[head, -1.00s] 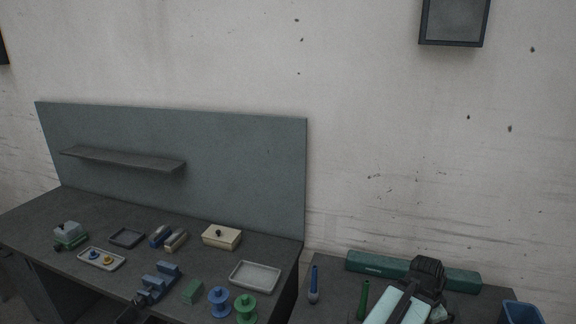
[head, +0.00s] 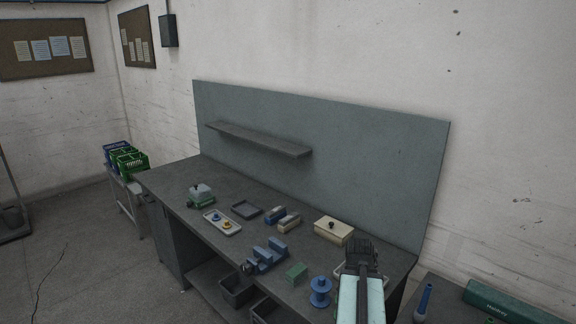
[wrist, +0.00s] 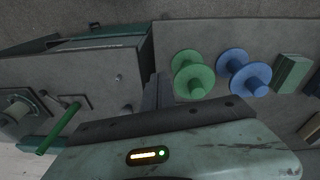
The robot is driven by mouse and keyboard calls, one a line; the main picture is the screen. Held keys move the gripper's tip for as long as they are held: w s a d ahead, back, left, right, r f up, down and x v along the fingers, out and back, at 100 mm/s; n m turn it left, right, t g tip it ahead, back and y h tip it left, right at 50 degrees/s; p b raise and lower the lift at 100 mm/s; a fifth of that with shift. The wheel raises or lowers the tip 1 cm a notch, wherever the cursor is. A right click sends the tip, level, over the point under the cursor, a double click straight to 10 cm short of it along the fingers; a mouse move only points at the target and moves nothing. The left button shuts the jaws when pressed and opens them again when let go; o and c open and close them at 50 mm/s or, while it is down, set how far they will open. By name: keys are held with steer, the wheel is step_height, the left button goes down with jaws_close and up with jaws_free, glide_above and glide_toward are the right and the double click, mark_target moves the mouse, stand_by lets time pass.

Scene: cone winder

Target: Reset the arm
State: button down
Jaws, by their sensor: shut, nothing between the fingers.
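My gripper (head: 361,254) shows at the lower right of the head view, in front of the right end of the workbench (head: 176,176). It is shut and holds nothing. It hides part of a pale tray (head: 376,283) on the bench. In the wrist view the shut fingers (wrist: 158,90) are dark and lie left of a green spool (wrist: 193,75). A blue spool (wrist: 245,72) stands right of the green one. The blue spool also shows in the head view (head: 320,291); the green spool is hidden there behind my arm.
The bench holds a cream lidded box (head: 333,231), a blue vise (head: 266,255), a green block (head: 296,273) and small trays. A second table at right bears a green case (head: 510,302) and a blue-handled tool (head: 424,300). Floor (head: 75,265) at left is clear.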

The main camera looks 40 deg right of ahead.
steer(key=w+a+f+n+b, duration=0.15)
steer(key=w+a+n, duration=0.35)
steer(key=w+a, duration=0.65)
steer(key=w+a+f+n+b, duration=0.1)
steer(key=w+a+n, duration=0.1)
steer(key=a, duration=0.8)
steer(key=w+a+f+n+y, duration=0.1)
steer(key=a+n, duration=0.3)
steer(key=a, duration=0.7)
steer(key=w+a+f+n+b, duration=0.1)
steer(key=w+a+n, duration=0.2)
steer(key=a, duration=0.8)
steer(key=shift+w+f+y+b, duration=0.2)
steer(key=shift+w+y+b, duration=0.1)
steer(key=shift+w, duration=0.25)
